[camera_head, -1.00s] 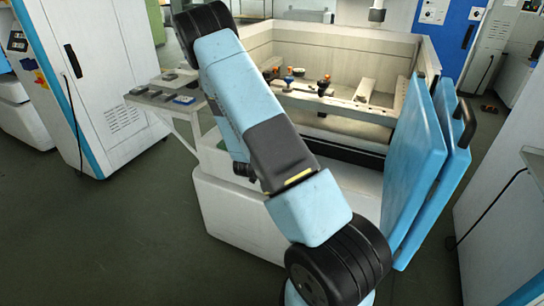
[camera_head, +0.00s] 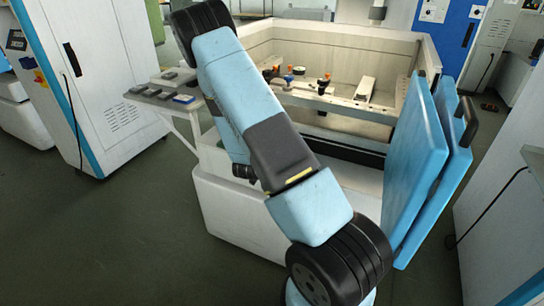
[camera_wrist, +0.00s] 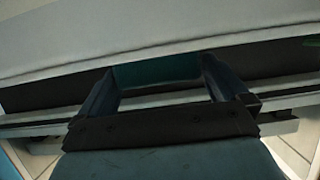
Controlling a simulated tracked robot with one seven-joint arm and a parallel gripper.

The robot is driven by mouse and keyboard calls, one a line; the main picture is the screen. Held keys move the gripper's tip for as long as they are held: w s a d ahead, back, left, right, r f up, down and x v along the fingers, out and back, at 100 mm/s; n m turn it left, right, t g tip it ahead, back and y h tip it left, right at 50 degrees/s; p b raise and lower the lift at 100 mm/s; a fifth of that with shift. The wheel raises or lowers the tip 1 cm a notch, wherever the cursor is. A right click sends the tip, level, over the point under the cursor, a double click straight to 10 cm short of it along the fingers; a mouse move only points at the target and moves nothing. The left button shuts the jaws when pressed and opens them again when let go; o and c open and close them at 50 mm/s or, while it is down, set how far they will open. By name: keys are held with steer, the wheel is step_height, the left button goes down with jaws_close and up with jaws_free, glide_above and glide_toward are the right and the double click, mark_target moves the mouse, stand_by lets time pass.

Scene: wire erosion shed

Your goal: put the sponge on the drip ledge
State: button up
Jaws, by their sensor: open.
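My gripper (camera_wrist: 158,72) is open in the wrist view, its two dark fingers apart. A dark teal patch shows between them; I cannot tell what it is. A pale bar, possibly the drip ledge (camera_wrist: 285,90), runs across behind the fingers. I cannot make out the sponge for certain; a small green sliver shows at the right edge of the wrist view. In the head view my blue arm hides my gripper and part of the machine's front.
The open white machine tank (camera_head: 385,45) holds clamps and fixtures on a rail. Blue door panels (camera_head: 418,165) stand at its right. A small side table (camera_head: 160,98) with grey and blue blocks is at its left. A white cabinet (camera_head: 105,85) stands farther left.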

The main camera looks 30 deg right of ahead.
steer(key=v, duration=0.9)
steer(key=s+a+r+n+y, duration=0.2)
steer(key=a+r+y, duration=0.35)
steer(key=r, duration=0.55)
steer(key=s+a+r+n+y, duration=0.2)
steer(key=a+r+y, duration=0.35)
steer(key=r, duration=0.65)
steer(key=s+r+n+g, duration=0.1)
steer(key=s+r, duration=0.3)
steer(key=s, duration=0.4)
steer(key=s+r+n, duration=0.3)
steer(key=s+r, duration=0.2)
steer(key=s, duration=0.3)
steer(key=s+r+n+g, duration=0.1)
steer(key=s+r, duration=0.3)
steer(key=s, duration=0.5)
steer(key=shift+d+r+n+g, duration=0.25)
steer(key=shift+d+n+g, duration=0.1)
steer(key=shift+n, duration=0.35)
steer(key=shift+s, duration=0.1)
steer(key=shift+c, duration=0.2)
